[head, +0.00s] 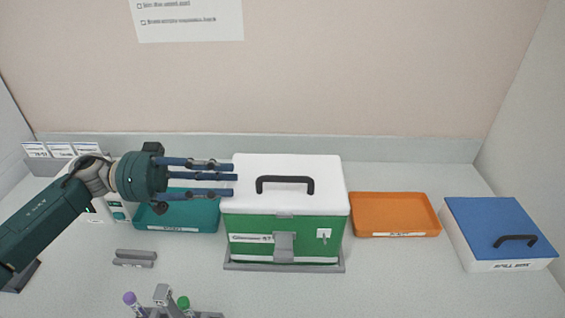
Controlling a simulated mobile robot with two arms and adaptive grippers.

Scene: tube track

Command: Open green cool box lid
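The green cool box (265,251) stands in the middle of the bench with its white lid (330,185) down. A black handle (285,180) is on top of the lid. A grey latch (284,246) is on the green front. My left gripper (236,178) comes in from the left with its fingers straight, apart and pointing right. The fingertips overlap the lid's left edge in the head view; I cannot tell whether they touch it. Nothing shows between the fingers. My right gripper is not in view.
A teal tray (178,216) lies behind and below my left gripper. An orange tray (395,214) is right of the box. A white box with a blue lid (490,225) stands at the far right. Purple-capped (130,299) and green-capped (183,302) tubes are at the front.

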